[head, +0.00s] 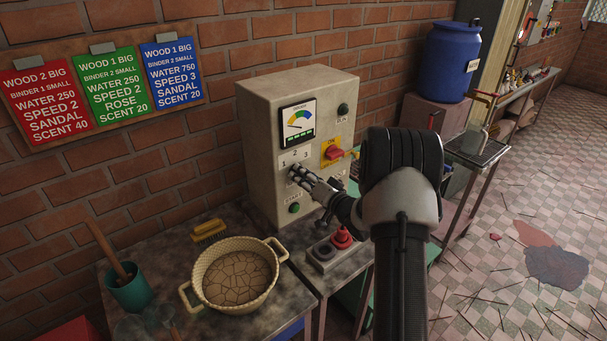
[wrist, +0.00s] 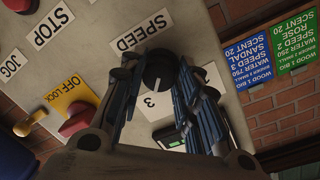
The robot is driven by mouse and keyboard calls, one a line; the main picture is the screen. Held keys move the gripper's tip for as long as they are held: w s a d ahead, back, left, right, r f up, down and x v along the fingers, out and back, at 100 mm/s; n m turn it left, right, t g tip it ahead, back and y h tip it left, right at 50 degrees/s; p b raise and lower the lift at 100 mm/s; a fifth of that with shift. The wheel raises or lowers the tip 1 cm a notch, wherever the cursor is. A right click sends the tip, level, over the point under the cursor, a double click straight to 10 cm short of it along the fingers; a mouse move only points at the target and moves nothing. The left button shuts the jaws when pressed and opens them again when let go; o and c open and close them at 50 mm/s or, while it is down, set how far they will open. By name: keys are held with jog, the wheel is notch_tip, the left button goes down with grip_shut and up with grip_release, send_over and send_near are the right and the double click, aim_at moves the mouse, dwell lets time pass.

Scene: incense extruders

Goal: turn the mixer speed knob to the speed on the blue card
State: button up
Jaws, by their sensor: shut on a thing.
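The blue card (head: 172,72) hangs at the right end of the wall board and reads SPEED 3; it also shows in the wrist view (wrist: 246,62). My gripper (head: 300,176) is at the front of the beige control box (head: 262,120), below the labels 1, 2 and 3. In the wrist view, the fingers of my gripper (wrist: 158,85) are shut on the dark speed knob (wrist: 158,70), one on each side.
A red switch (head: 334,152) on a yellow plate is close to the right of my gripper. A green button (head: 294,208) is just below. A red mushroom button (head: 342,238) and a cream pot (head: 236,306) stand on the tables in front.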

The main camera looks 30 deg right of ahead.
dwell(0.4)
jog(key=o, duration=1.1)
jog(key=s, duration=0.8)
jog(key=s+d, duration=0.1)
jog(key=s, duration=0.3)
jog(key=shift+r, duration=0.35)
jog(key=shift+w, duration=0.1)
